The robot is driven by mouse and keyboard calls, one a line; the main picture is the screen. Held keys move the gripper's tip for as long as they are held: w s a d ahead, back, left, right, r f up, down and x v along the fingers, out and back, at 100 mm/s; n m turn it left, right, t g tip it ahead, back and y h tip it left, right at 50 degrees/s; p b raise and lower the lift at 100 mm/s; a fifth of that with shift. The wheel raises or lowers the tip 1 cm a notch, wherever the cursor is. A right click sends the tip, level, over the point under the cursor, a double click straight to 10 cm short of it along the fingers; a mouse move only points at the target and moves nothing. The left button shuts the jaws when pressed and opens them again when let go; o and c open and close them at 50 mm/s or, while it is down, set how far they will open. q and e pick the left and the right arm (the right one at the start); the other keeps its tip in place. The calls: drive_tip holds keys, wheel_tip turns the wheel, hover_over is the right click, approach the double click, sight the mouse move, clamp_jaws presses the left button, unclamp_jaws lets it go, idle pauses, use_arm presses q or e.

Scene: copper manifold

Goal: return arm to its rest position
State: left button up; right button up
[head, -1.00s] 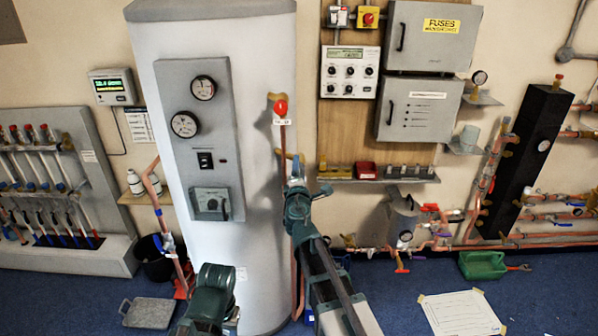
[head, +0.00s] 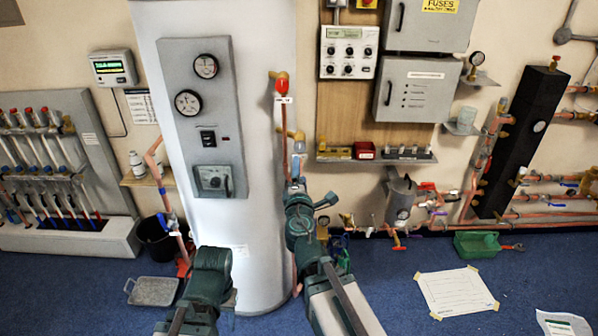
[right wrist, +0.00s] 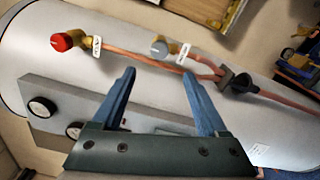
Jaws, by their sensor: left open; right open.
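My right arm reaches up in front of the white cylinder (head: 262,200). Its gripper (head: 296,170) has blue fingers near the copper pipe at the cylinder's right side. In the right wrist view the gripper (right wrist: 159,75) is open, with nothing between its spread fingers. A red-knobbed valve (right wrist: 66,41) and a grey-knobbed valve (right wrist: 160,47) lie beyond the fingertips there. In the head view the red knob (head: 282,85) is above the right gripper. My left arm's dark green link shows at the bottom left; its gripper fingers do not show.
A grey gauge panel (head: 223,120) is on the cylinder's front. A black bucket (head: 154,238) and a grey tray (head: 152,291) stand on the floor at left. A green dustpan (head: 477,244) and a paper sheet (head: 455,292) lie at right. Blue floor is open between.

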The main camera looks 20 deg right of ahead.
drive_tip(key=s+a+f+m+g+h, duration=0.1)
drive_tip(key=s+f+m+g, duration=0.35)
drive_tip(key=f+m, duration=0.2)
drive_tip(key=s+a+f+m+g, duration=0.1)
drive_tip(key=s+f+m+g, duration=0.35)
drive_tip(key=f, duration=0.25)
drive_tip(key=s+a+f+m+g+y, duration=0.1)
drive_tip(key=s+a+f+g+y, duration=0.1)
drive_tip(key=s+a+f+g, duration=0.2)
drive_tip(key=s+a+f+m+g+y, duration=0.1)
drive_tip(key=s+a+f+g, duration=0.3)
drive_tip(key=s+a, duration=0.5)
drive_tip(key=shift+s+f+m+g+y, duration=0.15)
drive_tip(key=shift+s+m+g+y, duration=0.2)
drive_tip(key=shift+s+y, duration=0.7)
drive_tip(key=shift+s, duration=0.15)
